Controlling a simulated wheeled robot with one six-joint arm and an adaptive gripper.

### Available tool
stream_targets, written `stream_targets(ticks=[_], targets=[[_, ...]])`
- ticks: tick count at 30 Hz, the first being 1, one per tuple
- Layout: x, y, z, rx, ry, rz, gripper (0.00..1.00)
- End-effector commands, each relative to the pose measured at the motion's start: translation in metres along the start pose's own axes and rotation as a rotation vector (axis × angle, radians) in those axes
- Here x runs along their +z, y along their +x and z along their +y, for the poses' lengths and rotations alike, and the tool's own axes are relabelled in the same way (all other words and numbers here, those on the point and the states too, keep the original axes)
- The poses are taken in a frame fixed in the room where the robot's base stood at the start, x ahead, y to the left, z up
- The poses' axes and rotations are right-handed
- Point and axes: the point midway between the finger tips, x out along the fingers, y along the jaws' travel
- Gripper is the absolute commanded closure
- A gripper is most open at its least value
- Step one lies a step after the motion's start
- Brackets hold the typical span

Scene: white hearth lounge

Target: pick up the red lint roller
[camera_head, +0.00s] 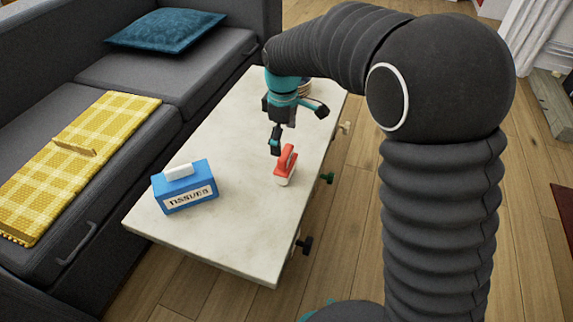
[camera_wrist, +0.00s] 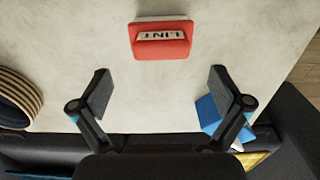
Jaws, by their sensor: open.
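The red lint roller (camera_head: 286,165) sits on the pale table (camera_head: 235,232), close to the table's right edge in the head view. In the wrist view the lint roller (camera_wrist: 162,41) is at the top centre, with a white label reading LINT. My gripper (camera_head: 297,128) is above the table, just behind the lint roller in the head view. In the wrist view my gripper (camera_wrist: 160,90) has its two fingers spread wide, with nothing between them. The lint roller lies beyond the fingertips, apart from them.
A blue tissue box (camera_head: 184,187) stands on the table's left side. A striped round object (camera_wrist: 17,98) is on the table, partly hidden behind my arm in the head view. A grey sofa (camera_head: 190,75) with a yellow blanket (camera_head: 85,150) borders the table. The table's front is clear.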

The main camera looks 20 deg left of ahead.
Motion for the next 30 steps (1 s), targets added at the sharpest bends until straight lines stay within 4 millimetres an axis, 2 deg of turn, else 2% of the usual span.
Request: stream_targets(ticks=[10, 19, 20, 27, 30], targets=[[0.006, 0.044, -0.002, -0.002, 0.0, -0.002, 0.0], [0.006, 0.049, -0.002, -0.001, 0.0, -0.001, 0.0], [0.006, 0.049, -0.002, -0.001, 0.0, -0.001, 0.03], [0.006, 0.049, -0.002, -0.001, 0.0, -0.001, 0.62], [0.006, 0.049, -0.002, -0.001, 0.0, -0.001, 0.84]])
